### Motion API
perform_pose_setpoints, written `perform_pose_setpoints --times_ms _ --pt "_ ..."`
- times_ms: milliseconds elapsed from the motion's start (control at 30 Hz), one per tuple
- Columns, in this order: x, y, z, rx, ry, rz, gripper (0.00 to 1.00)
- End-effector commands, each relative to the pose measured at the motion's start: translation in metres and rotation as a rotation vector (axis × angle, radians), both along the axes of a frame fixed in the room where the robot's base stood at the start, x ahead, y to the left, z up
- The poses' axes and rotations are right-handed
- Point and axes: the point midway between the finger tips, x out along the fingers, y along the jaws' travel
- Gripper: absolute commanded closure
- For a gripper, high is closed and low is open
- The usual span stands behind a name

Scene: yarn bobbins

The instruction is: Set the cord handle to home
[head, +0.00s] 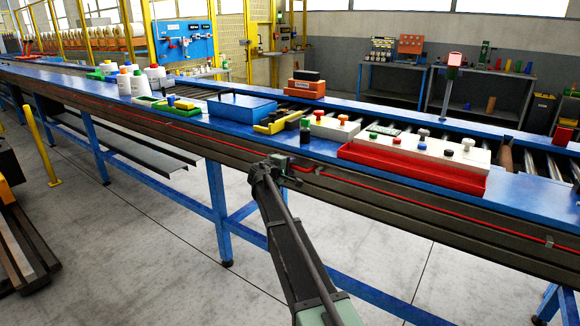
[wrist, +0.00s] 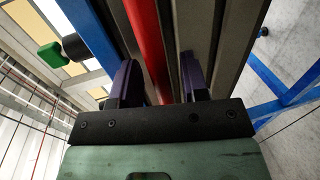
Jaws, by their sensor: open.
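A red cord (head: 420,196) runs along the dark front rail of the blue bench. A red piece (head: 306,171) that looks like the cord handle is on this rail just right of my gripper (head: 292,177). In the wrist view a red bar (wrist: 151,45) fills much of the space between the two dark purple fingers of my gripper (wrist: 161,80). The fingers stand apart on either side of it, and I cannot tell whether they touch it. The gripper is open. The handle's lower part is hidden by the gripper and arm in the head view.
A red tray (head: 412,178) with white knobbed boxes stands on the bench above, right of my gripper. A blue case (head: 241,107) and yellow tray (head: 277,123) stand to the left. A small bracket (head: 549,241) sits on the rail far right.

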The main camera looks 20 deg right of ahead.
Motion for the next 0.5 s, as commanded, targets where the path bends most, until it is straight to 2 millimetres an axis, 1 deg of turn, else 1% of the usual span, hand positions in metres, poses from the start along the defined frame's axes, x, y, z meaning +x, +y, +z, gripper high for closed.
perform_pose_setpoints --times_ms 133,300,400,500 --pt "-0.017 0.023 0.008 0.000 0.000 0.002 0.59" --pt "-0.041 0.059 0.018 0.000 0.000 0.002 0.59" --pt "-0.050 0.074 0.021 0.000 0.001 0.001 0.59" --pt "-0.055 0.082 0.022 0.000 0.000 0.001 0.59"
